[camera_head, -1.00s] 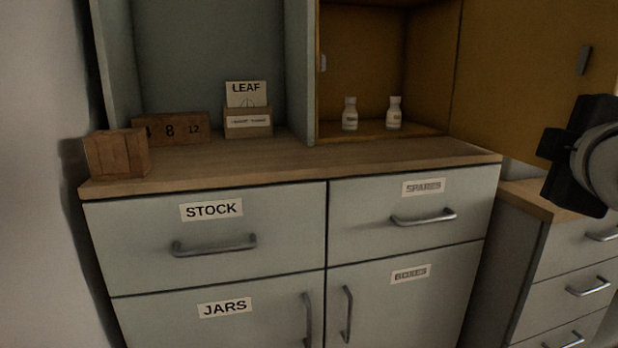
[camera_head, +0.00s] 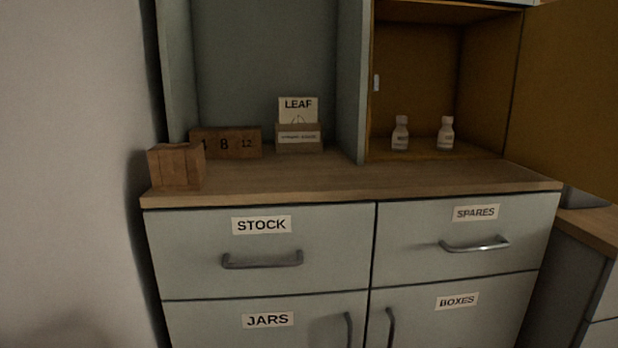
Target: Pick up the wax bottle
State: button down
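Two small white bottles stand upright inside the open, ochre-lined cupboard compartment (camera_head: 435,80) at the upper right. One is the left bottle (camera_head: 400,133); the other is the right bottle (camera_head: 446,134). Each has a label too small to read, so I cannot tell which one is the wax bottle. Both stand apart from each other on the compartment floor. My gripper is not in view now.
The wooden countertop (camera_head: 330,181) is clear in front of the bottles. On its left are a wooden box (camera_head: 176,167), a number block (camera_head: 226,143) and a LEAF card holder (camera_head: 299,137). The open cupboard door (camera_head: 570,100) stands at the right. Labelled drawers are below.

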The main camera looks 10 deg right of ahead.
aim_at(400, 135)
jog(key=l+u, duration=0.15)
jog(key=l, duration=0.4)
jog(key=l+u, duration=0.15)
jog(key=l, duration=0.4)
jog(key=l+u, duration=0.2)
jog(key=l, duration=0.4)
jog(key=l+u, duration=0.15)
jog(key=l, duration=0.4)
jog(key=k+l+u, duration=0.15)
jog(key=l, duration=0.35)
jog(key=k+l+u, duration=0.15)
jog(key=l, duration=0.4)
jog(key=i+j+z, duration=0.3)
jog(key=j, duration=0.35)
jog(key=i+j+z, duration=0.15)
jog(key=j, duration=0.25)
jog(key=i, duration=0.1)
